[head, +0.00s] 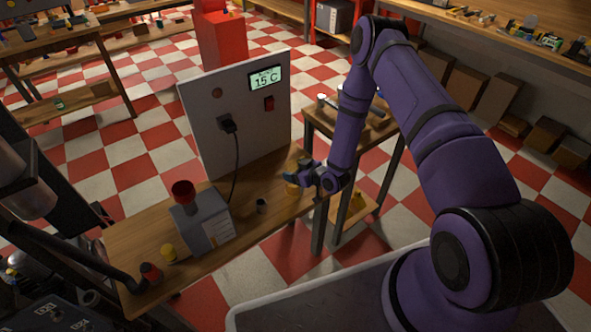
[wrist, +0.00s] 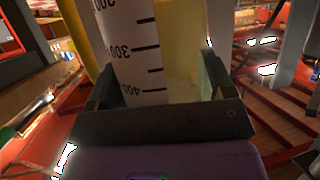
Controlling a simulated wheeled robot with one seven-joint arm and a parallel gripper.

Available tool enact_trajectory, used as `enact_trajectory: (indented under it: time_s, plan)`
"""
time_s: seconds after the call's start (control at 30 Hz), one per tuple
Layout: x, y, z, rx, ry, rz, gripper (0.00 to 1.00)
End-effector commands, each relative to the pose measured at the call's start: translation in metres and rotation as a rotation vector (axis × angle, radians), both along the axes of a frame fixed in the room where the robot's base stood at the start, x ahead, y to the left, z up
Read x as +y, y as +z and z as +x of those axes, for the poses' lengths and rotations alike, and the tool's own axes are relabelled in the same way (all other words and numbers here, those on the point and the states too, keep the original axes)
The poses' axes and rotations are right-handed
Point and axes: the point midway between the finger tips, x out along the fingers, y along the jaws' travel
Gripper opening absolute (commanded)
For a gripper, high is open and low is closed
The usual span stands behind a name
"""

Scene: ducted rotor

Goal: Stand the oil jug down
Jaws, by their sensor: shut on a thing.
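The oil jug (wrist: 130,50) fills the upper middle of the wrist view. It has a white side with a black graduated scale and a pale yellow part beside it. My gripper (wrist: 155,88) is shut around it, with a finger on either side. In the head view my gripper (head: 306,178) is over the right end of the wooden bench (head: 135,240), and the yellowish jug (head: 292,188) shows small and partly hidden there. I cannot tell whether its base touches the bench.
A white panel (head: 200,115) with a display reading 15 C stands behind the bench. A side table (head: 325,120) stands behind my forearm.

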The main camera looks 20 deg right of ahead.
Motion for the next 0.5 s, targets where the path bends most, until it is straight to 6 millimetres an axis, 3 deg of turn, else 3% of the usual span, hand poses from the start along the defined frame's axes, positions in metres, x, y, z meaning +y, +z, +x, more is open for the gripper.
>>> enact_trajectory:
  time_s: [0.07,0.1,0.2,0.5]
  plan:
    - [0.0000,-0.0012,0.0003,-0.001,0.000,0.001,0.17]
    - [0.0000,-0.0012,0.0004,-0.001,0.000,0.000,0.80]
    - [0.0000,-0.0012,0.0003,-0.001,0.000,0.001,1.00]
    - [-0.0019,-0.0002,-0.0027,0.001,0.000,-0.001,1.00]
